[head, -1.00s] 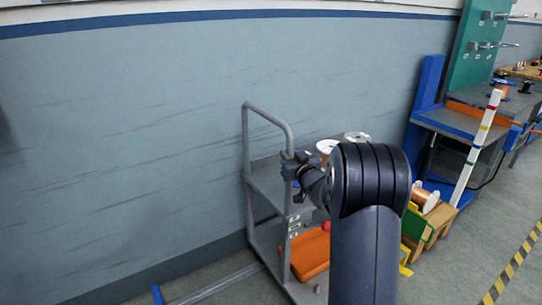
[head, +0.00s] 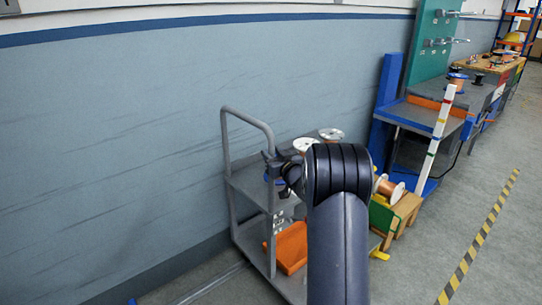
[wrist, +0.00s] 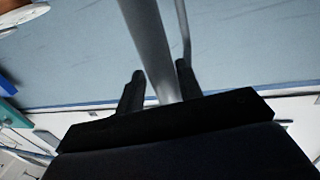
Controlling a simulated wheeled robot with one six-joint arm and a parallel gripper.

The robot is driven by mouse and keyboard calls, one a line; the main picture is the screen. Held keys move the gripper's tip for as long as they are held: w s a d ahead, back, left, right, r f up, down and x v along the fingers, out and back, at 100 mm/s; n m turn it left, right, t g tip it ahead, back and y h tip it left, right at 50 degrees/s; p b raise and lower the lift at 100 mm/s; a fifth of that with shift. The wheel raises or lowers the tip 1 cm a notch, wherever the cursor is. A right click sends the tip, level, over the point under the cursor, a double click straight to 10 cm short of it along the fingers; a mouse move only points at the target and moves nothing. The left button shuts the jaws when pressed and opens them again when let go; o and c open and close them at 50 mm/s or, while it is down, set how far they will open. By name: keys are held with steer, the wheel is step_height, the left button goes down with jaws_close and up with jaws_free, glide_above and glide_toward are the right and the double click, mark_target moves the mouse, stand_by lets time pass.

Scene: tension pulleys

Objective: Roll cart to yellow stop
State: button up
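The grey cart (head: 235,195) stands beside the blue wall, with a tall looped handle (head: 243,117) at its left end. Its upper shelf carries white spools (head: 331,134), and an orange bin (head: 288,248) sits on the lower deck. My gripper (head: 271,168) is at the near upright of the handle. A small yellow piece (head: 380,255) shows low at the cart's right end; my arm hides much of that end.
A wooden and green crate (head: 398,213) with a copper spool (head: 390,188) stands right of the cart. Beyond it are a white striped post (head: 439,132) and a blue-framed workbench (head: 425,115). Grey floor is open at right, with yellow-black tape (head: 481,235).

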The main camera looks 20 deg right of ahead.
steer(key=shift+o, duration=1.3)
steer(key=shift+d, duration=0.1)
steer(key=shift+s, duration=0.1)
steer(key=s, duration=1)
steer(key=shift+s+d, duration=0.3)
steer(key=shift+d, duration=0.1)
steer(key=w, duration=0.7)
steer(key=w+a, duration=0.1)
steer(key=w, duration=0.2)
steer(key=shift+w+f, duration=0.1)
steer(key=shift+w, duration=0.3)
steer(key=shift+s+a, duration=0.15)
steer(key=shift+a, duration=0.25)
